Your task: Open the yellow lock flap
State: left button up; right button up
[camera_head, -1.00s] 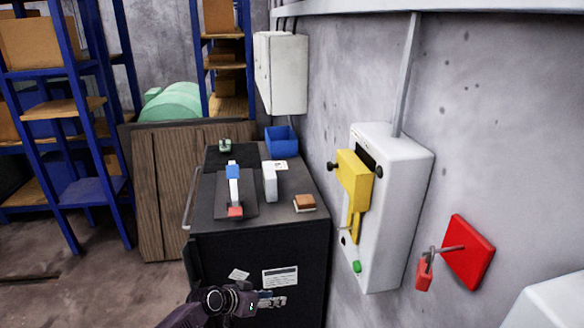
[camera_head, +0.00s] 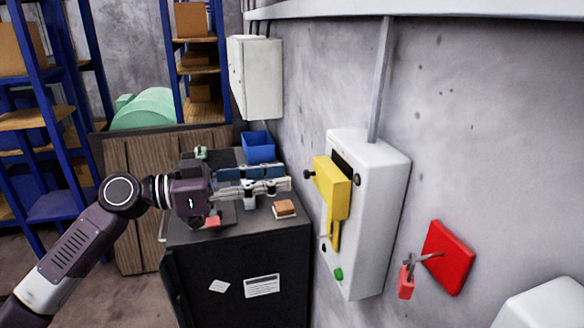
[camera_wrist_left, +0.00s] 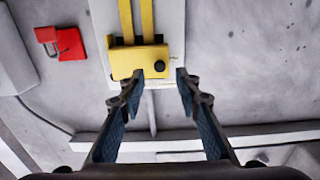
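The yellow lock flap (camera_head: 332,186) sits on the front of a white wall box (camera_head: 372,215), with a black knob on its side and a yellow strip hanging below it. In the left wrist view the flap (camera_wrist_left: 135,62) lies ahead, its black knob showing between the fingertips. My left gripper (camera_head: 288,178) is over the dark cabinet, left of the flap and pointing toward it. In the wrist view its two fingers (camera_wrist_left: 157,88) are spread apart with nothing between them; they appear short of the flap. My right gripper is not in view.
The dark cabinet (camera_head: 240,262) below my left arm carries a blue bin (camera_head: 258,146), a brown block (camera_head: 284,208) and other items. A green button (camera_head: 338,274) is low on the white box. A red plate (camera_head: 450,257) with a red padlock (camera_head: 405,282) is on the wall right.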

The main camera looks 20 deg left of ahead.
pick_arm(q)
jog(key=p+x, duration=0.1)
jog(key=x, duration=0.3)
jog(key=shift+w+d+p, duration=0.15)
jog(key=shift+p, duration=0.25)
grip_shut()
